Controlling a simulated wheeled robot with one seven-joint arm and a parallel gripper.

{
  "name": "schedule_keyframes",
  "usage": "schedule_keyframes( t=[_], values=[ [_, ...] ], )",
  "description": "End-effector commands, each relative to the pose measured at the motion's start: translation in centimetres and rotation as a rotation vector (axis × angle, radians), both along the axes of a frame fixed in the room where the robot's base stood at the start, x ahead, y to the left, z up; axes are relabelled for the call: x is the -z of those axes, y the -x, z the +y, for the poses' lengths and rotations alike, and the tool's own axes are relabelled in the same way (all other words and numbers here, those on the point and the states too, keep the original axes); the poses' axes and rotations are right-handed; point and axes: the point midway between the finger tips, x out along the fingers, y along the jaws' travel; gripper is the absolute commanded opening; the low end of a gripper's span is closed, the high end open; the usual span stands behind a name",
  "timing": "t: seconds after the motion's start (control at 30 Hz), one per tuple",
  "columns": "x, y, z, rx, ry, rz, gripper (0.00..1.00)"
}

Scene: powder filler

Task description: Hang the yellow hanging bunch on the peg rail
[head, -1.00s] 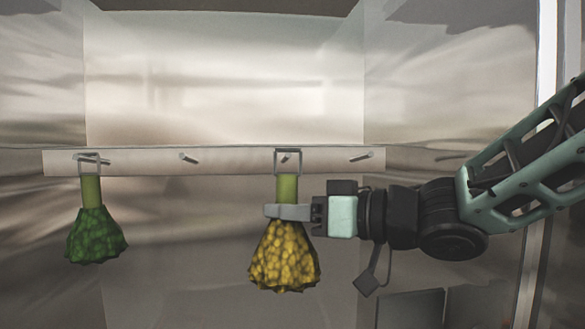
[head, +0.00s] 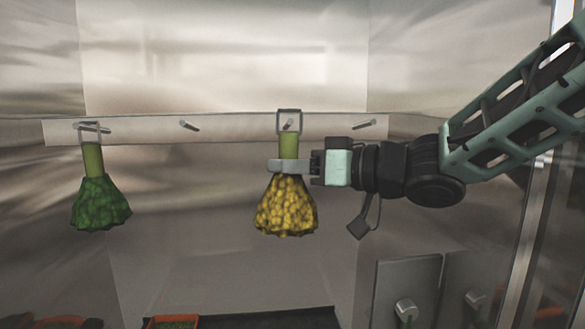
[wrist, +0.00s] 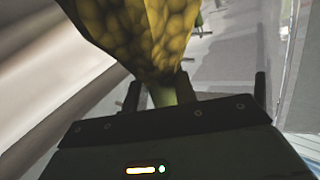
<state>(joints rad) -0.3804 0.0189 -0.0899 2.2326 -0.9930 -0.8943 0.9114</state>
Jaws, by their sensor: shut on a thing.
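The yellow bunch (head: 286,208) hangs upright below my gripper in the head view, with a green stem (head: 289,145) and a square wire loop (head: 289,117) on top. My gripper (head: 290,166) comes from the right and is shut on the stem. The loop frames a peg (head: 288,125) of the peg rail (head: 235,128) in the picture; I cannot tell whether the peg passes through it. In the wrist view the yellow bunch (wrist: 150,35) fills the upper middle and its stem (wrist: 162,95) runs down between the fingers.
A green bunch (head: 101,203) hangs by its loop on the leftmost peg (head: 92,127). Pegs to the left (head: 189,125) and right (head: 364,124) of the yellow bunch are bare. Orange-rimmed trays (head: 172,322) lie low in front. Grey panels with knobs (head: 405,310) stand at lower right.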

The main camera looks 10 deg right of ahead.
Motion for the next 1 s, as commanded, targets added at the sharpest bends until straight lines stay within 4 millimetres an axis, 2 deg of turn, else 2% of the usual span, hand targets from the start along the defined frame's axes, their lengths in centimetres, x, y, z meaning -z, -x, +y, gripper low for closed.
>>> schedule_keyframes(
  t=[1.0],
  values=[
    [0.7, -5.7, 0.0, 0.0, 0.001, 0.001, 0.0]
  ],
)
